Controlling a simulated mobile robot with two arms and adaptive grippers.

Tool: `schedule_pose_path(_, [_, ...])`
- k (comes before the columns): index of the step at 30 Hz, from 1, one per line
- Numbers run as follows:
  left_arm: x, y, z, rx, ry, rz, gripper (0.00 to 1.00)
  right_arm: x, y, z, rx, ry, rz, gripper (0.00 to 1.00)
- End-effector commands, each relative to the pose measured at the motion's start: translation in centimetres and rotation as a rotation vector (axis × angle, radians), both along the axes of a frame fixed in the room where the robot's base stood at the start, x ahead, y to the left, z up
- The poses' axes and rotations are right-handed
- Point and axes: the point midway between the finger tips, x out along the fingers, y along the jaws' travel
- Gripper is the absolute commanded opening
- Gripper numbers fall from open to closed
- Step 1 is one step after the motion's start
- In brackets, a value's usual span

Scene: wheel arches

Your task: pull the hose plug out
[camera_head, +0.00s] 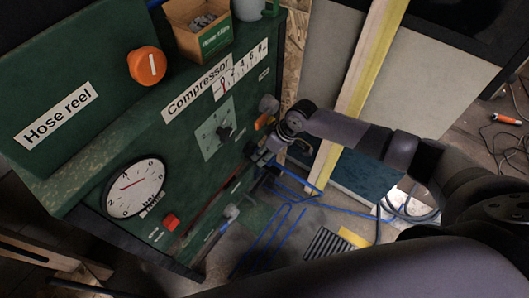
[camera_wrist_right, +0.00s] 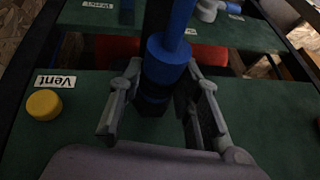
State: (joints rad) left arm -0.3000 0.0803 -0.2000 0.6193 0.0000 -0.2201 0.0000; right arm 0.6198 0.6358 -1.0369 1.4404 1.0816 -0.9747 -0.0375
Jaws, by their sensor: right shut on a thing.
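The hose plug (camera_wrist_right: 168,62) shows in the right wrist view as a blue cylinder with a blue hose running up from it and a dark collar below. My right gripper (camera_wrist_right: 160,112) has a grey finger on each side of the dark collar and is shut on the plug. In the head view my right gripper (camera_head: 262,156) is at the right edge of the green compressor panel (camera_head: 110,120); the plug itself is mostly hidden there. Whether the plug is seated in its socket cannot be told. My left gripper is not in view.
A yellow button (camera_wrist_right: 44,105) with a Vent label is beside the gripper. A cardboard box (camera_head: 198,28) sits on top. Blue hose (camera_head: 285,215) lies below, near a yellow-edged post (camera_head: 360,75).

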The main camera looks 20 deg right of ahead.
Motion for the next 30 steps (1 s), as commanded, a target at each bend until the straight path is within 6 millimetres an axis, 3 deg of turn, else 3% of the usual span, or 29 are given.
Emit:
schedule_pose_path(12, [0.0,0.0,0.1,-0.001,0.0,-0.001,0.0,-0.1,-0.1,0.0,0.0,0.002,-0.002,0.0])
schedule_pose_path(21, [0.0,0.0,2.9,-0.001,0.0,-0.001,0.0,-3.6,-2.9,0.2,-0.002,0.006,-0.004,0.0])
schedule_pose_path(30, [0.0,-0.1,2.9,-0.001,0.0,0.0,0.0,-4.0,-3.2,-0.1,-0.004,0.005,-0.002,0.0])
